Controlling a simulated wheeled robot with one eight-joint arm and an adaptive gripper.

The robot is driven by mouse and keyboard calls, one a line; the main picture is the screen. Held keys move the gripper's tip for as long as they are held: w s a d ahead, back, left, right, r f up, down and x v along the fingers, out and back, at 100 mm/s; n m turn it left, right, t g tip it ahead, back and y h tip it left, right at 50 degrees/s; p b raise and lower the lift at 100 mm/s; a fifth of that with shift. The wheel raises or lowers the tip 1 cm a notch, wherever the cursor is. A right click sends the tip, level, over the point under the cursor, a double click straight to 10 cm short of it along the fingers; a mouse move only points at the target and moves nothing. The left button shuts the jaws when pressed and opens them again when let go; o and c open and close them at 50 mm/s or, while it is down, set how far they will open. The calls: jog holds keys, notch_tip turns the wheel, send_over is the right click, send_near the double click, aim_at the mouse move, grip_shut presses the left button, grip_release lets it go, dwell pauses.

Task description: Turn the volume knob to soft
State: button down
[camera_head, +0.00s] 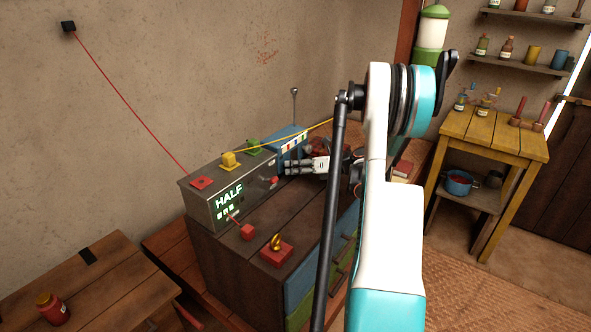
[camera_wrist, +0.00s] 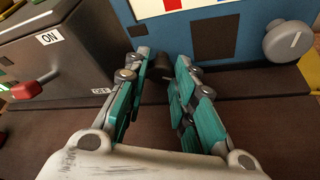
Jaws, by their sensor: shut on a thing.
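A blue box (camera_head: 283,135) with a white panel of coloured marks stands at the far end of the cabinet top. In the wrist view, the blue box (camera_wrist: 228,68) fills the top. My gripper (camera_wrist: 162,66) is shut on a small dark knob (camera_wrist: 160,66) low on its front face, with a finger on each side. The knob is mostly hidden and shows no readable pointer or soft mark. In the head view, my gripper (camera_head: 289,168) is at the box's front.
A grey metal box (camera_head: 236,191) reading HALF stands left of the blue box; its ON and OFF labels and red-handled lever (camera_wrist: 34,87) are close left of my gripper. A red block with a yellow piece (camera_head: 276,251) lies on the cabinet top. A yellow cable runs above.

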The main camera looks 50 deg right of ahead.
dwell(0.3)
jog(key=c, duration=1.3)
grip_release()
jog(key=shift+c, duration=0.2)
jog(key=v, duration=1.2)
jog(key=shift+d+f, duration=0.1)
jog(key=shift+f, duration=0.05)
